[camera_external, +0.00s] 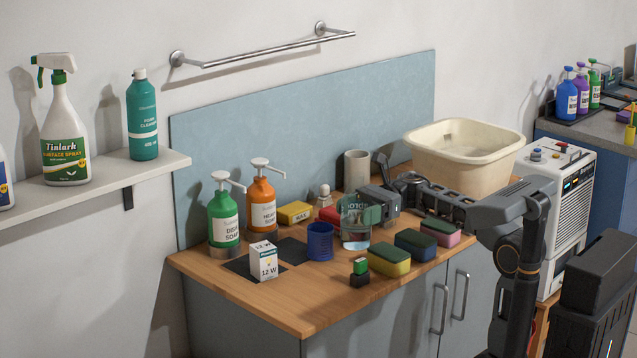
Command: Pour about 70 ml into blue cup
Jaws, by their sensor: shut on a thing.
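The blue cup (320,242) stands upright on the wooden worktop, left of my gripper; its inside is mostly hidden from this angle. My gripper (362,208) reaches in from the right and is shut on a clear beaker (355,236). The beaker looks upright, just right of the blue cup and apart from it. Its lower part seems to hold some clear liquid; the level cannot be read. I cannot tell whether its bottom touches the worktop.
A bulb box (263,261) and green (223,218) and orange (261,205) soap bottles stand left of the cup. Several sponges (389,260) line the front edge. A grey cylinder (356,170) and cream basin (464,155) stand behind. Some worktop (310,295) is bare in front.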

